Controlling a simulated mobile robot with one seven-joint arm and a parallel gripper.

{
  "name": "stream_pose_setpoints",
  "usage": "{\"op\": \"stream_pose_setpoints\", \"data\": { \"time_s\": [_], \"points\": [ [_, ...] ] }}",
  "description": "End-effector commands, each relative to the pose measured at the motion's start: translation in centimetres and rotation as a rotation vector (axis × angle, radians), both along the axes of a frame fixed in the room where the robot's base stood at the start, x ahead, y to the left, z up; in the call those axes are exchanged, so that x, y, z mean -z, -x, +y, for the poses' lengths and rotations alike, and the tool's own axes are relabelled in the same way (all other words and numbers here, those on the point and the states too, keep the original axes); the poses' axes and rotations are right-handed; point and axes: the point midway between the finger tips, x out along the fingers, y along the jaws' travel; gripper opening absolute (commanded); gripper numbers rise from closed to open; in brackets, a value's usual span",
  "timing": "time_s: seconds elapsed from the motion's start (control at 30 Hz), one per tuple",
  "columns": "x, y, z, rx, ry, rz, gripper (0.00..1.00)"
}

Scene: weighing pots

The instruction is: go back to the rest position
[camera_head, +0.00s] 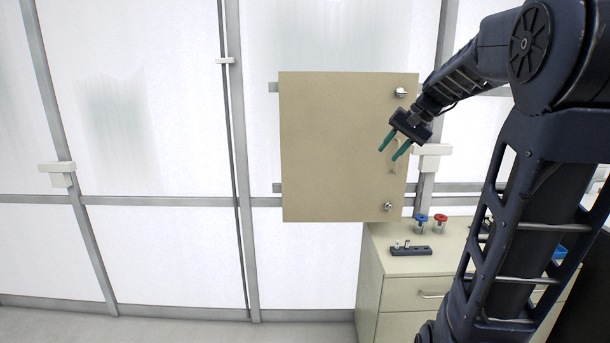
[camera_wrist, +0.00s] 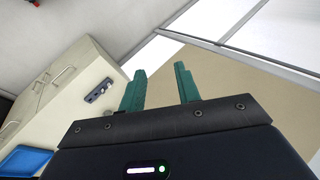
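My gripper (camera_head: 391,153) is raised in front of the beige wall cabinet (camera_head: 335,150), near its right side, with the green fingers pointing down and left. The fingers stand apart with nothing visible between them. In the wrist view, my gripper (camera_wrist: 160,72) also shows two separate green fingers and an empty gap. I cannot tell whether the fingers touch the cabinet. No pot is clearly in view.
Below stands a beige drawer counter (camera_head: 395,267). It bears a dark bar with small metal parts (camera_head: 411,250), a blue-topped fitting (camera_head: 421,222) and a red-topped fitting (camera_head: 440,222). A blue tray (camera_wrist: 25,161) lies at lower left. The floor at left is clear.

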Motion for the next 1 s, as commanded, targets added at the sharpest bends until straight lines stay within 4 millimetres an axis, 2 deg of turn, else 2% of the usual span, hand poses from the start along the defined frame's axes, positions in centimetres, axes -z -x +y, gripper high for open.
{"op": "stream_pose_setpoints", "data": {
  "time_s": [0.03,0.3,0.5,0.6,0.8,1.0],
  "points": [
    [0.7,1.8,0.3,-0.010,0.043,-0.008,0.33],
    [5.0,9.8,-0.1,-0.059,0.276,-0.061,0.33],
    [8.3,15.0,-1.3,-0.105,0.434,-0.123,0.33],
    [9.9,17.0,-1.9,-0.130,0.497,-0.154,0.33],
    [11.7,19.1,-2.8,-0.160,0.572,-0.199,0.33],
    [12.1,19.5,-3.0,-0.166,0.589,-0.206,0.33]
  ]
}}
